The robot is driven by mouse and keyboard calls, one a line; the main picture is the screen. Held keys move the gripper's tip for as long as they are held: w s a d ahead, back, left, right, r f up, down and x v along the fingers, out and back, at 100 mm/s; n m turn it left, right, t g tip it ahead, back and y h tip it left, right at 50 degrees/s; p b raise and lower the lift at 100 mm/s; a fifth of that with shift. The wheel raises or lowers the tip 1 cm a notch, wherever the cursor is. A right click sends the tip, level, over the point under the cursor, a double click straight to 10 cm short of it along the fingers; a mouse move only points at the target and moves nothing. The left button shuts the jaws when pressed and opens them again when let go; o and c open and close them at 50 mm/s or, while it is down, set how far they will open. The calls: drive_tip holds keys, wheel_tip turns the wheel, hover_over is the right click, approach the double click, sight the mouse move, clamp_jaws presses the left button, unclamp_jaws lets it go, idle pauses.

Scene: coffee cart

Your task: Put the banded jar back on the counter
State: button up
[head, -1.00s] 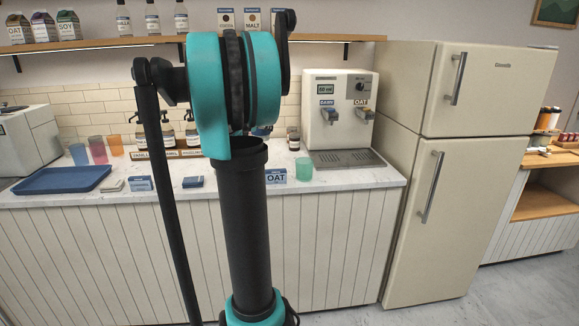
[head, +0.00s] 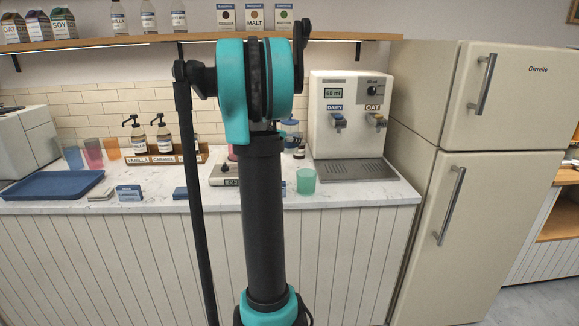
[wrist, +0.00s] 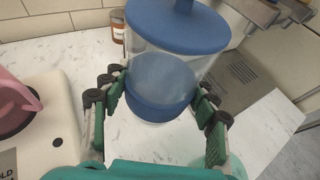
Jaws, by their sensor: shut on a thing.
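The banded jar (wrist: 160,75) is clear, with a blue lid and a wide blue band. In the wrist view my gripper (wrist: 164,92) is shut on it, with a finger on either side near the band. The jar looks upright, over the white marble counter (wrist: 72,48); I cannot tell whether its base touches. In the head view my arm hides most of the jar and the gripper; a bit of blue (head: 291,127) shows right of the arm. The counter (head: 345,191) runs across that view.
A white appliance with a pink pitcher (wrist: 14,105) stands left of the jar. A small amber bottle (wrist: 118,24) stands behind it. The milk dispenser (head: 345,105) is to the right, a green cup (head: 306,181) in front. Bare counter lies around the jar.

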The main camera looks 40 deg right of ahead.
wheel_tip(320, 180, down, 11)
idle(0.5)
drive_tip(key=shift+f, duration=0.1)
drive_tip(key=o, duration=1.7)
drive_tip(key=shift+c, duration=0.2)
drive_tip(key=shift+a, duration=0.15)
drive_tip(key=v, duration=1.2)
